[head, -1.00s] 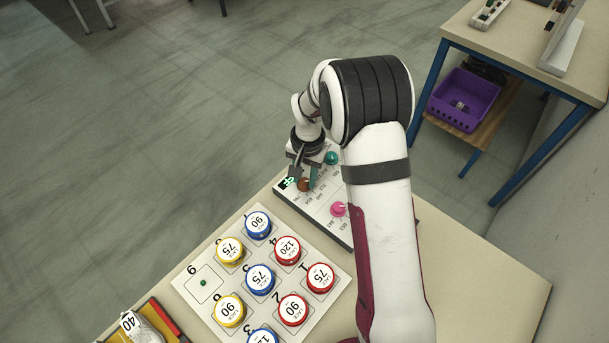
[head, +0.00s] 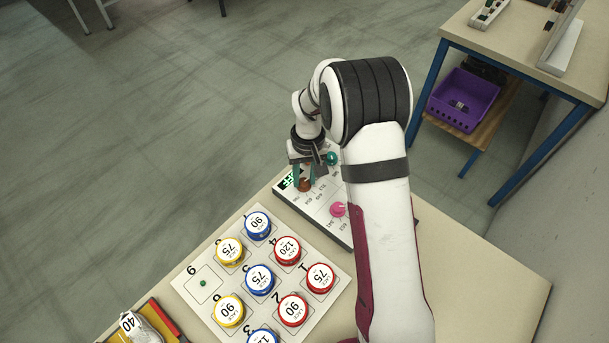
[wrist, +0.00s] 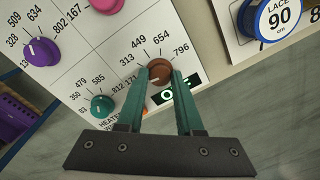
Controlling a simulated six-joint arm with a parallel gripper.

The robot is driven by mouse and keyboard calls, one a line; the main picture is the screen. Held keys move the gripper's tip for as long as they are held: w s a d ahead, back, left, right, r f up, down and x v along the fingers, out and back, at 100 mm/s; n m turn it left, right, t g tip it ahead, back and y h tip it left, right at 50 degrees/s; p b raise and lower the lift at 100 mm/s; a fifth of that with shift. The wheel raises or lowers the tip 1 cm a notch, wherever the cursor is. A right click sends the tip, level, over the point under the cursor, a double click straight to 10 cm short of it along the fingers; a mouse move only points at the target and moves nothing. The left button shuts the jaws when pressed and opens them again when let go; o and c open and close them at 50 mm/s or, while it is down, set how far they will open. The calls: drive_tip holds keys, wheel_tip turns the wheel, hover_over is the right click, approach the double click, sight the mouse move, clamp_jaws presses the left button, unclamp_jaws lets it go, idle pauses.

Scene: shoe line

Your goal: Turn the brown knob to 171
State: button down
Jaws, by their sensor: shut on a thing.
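The brown knob (wrist: 159,77) sits on the white panel in the wrist view, ringed by printed numbers such as 313, 449, 654 and 796. A label partly hidden beside the left finger seems to read 171. My gripper (wrist: 160,72) has its two green fingers on either side of the knob, shut on it. In the head view the brown knob (head: 305,186) shows below my gripper (head: 304,180). I cannot clearly read where its pointer stands. A small display with green digits (head: 289,181) is beside it; in the wrist view a finger covers part of the display.
A teal knob (wrist: 102,105), a purple knob (wrist: 41,51) and a pink knob (wrist: 106,4) are on the same panel. A white board (head: 226,318) with several lace discs lies in front. A purple basket (head: 465,99) stands under the table at right.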

sight(307, 181)
idle(0.4)
drive_tip(key=c, duration=0.6)
unclamp_jaws()
drive_tip(key=shift+o, duration=0.2)
wheel_tip(307, 181, up, 16)
drive_tip(key=shift+d, duration=0.4)
drive_tip(key=shift+f, duration=0.1)
